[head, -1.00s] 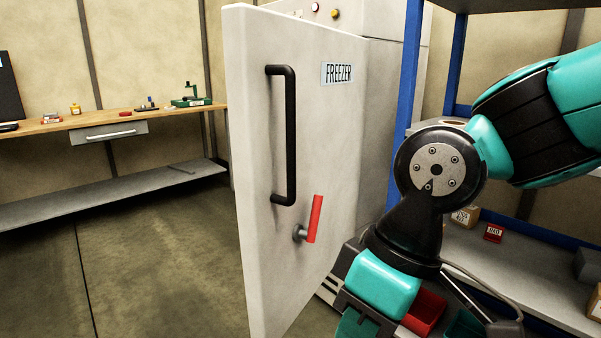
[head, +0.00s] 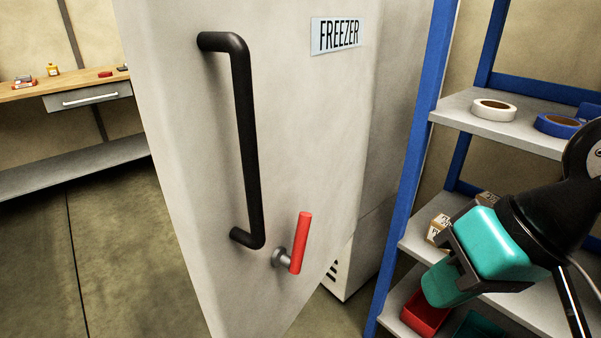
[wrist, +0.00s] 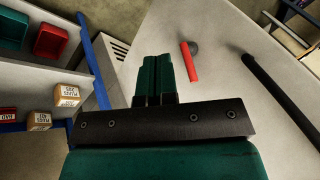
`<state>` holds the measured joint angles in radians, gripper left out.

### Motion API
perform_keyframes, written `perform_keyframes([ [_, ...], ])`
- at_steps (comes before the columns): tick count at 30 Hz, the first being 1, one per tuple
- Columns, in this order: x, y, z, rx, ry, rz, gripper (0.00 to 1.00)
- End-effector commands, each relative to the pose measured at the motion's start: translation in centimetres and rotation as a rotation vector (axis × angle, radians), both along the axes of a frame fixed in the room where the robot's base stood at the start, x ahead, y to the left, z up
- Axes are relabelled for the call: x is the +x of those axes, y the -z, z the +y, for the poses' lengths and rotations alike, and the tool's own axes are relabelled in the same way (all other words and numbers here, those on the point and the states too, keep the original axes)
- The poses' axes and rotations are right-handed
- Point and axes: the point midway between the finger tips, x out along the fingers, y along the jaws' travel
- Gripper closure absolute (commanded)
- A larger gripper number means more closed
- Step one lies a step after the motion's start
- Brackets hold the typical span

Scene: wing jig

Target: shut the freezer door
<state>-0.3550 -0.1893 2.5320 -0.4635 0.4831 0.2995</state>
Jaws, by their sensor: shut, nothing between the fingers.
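The white freezer door (head: 290,130) fills the middle of the head view and stands open, its label reading FREEZER. It carries a long black handle (head: 247,140) and a red lever (head: 301,243) on a grey pivot. The freezer body (head: 350,262) shows partly behind the door, with a dark vent low down. My gripper (head: 440,288) is to the right of the door, in front of the shelves. In the wrist view its teal fingers (wrist: 157,72) are together and empty, pointing towards the door, with the red lever (wrist: 188,63) to their right. Whether they touch the door cannot be told.
A blue-framed shelf rack (head: 412,165) stands right of the freezer, close to my arm. It holds tape rolls (head: 494,110), small boxes (head: 437,229) and a red bin (head: 425,316). A workbench (head: 75,88) stands at the back left. Floor (head: 115,240) left of the door is clear.

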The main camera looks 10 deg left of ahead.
Motion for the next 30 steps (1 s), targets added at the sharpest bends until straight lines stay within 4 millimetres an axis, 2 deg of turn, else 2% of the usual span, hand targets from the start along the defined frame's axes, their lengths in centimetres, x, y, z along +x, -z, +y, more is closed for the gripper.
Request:
perform_keyframes([
  [1, 1.1, -2.9, 1.9, 0.051, 0.095, 0.026, 1.00],
  [3, 2.6, -4.4, 4.3, 0.139, 0.246, 0.062, 1.00],
  [7, 4.5, -6.4, 8.1, 0.289, 0.475, 0.142, 1.00],
  [11, 5.5, -7.2, 10.2, 0.386, 0.603, 0.200, 1.00],
  [17, 6.2, -5.7, 11.9, 0.418, 0.639, 0.220, 1.00],
  [27, 8.3, -0.9, 16.6, 0.416, 0.638, 0.218, 1.00],
  [30, 8.9, -0.1, 18.0, 0.417, 0.637, 0.216, 1.00],
])
